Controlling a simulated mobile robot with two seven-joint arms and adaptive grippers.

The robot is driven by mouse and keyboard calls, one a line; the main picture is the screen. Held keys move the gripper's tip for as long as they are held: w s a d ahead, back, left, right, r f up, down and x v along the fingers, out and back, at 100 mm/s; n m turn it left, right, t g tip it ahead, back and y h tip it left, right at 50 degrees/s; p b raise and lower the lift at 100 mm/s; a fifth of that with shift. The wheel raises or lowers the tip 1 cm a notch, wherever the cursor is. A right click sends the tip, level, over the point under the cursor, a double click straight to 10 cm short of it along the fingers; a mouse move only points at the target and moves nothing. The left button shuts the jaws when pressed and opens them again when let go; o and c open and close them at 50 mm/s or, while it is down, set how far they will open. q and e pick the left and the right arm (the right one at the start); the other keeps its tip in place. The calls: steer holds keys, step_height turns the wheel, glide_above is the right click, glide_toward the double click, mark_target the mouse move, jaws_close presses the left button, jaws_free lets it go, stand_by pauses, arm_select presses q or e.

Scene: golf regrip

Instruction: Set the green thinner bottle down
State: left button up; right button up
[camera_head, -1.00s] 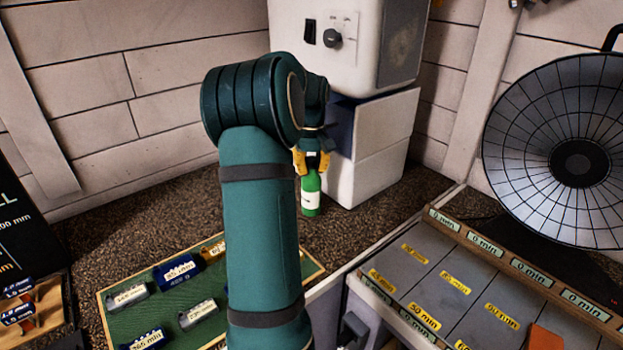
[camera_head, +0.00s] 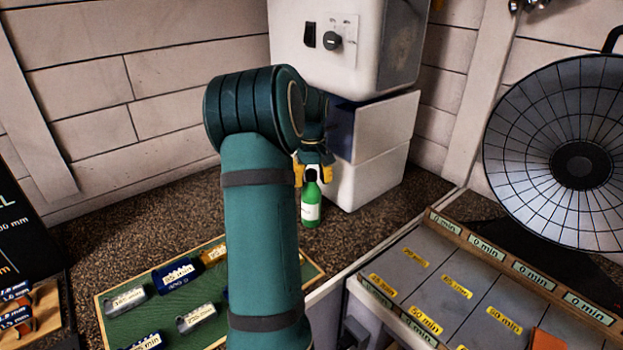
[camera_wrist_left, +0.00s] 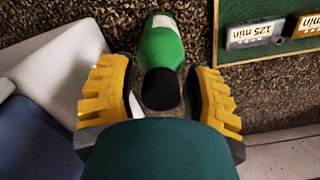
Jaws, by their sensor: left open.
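The green thinner bottle (camera_head: 311,209) has a white label and a dark cap. It stands upright on the brown speckled worktop, in front of the white machine. The bottle also shows in the left wrist view (camera_wrist_left: 162,48), its dark cap nearest the camera. My left gripper (camera_head: 313,177) is just above and behind the bottle's neck, with its yellow fingers spread. In the left wrist view the open fingers (camera_wrist_left: 160,98) lie on either side of the cap with gaps on both sides. My right gripper is not in view.
The white machine (camera_head: 375,150) stands close behind the bottle. A green tray (camera_head: 168,318) with labelled weights lies in front at left. At right are grey labelled compartments (camera_head: 440,290) and a round mesh heater (camera_head: 560,150). Bare worktop (camera_head: 150,215) lies left of my arm.

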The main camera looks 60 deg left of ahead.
arm_select(q)
step_height(320, 180, up, 12)
steer(key=p, duration=0.2)
stand_by(0.9)
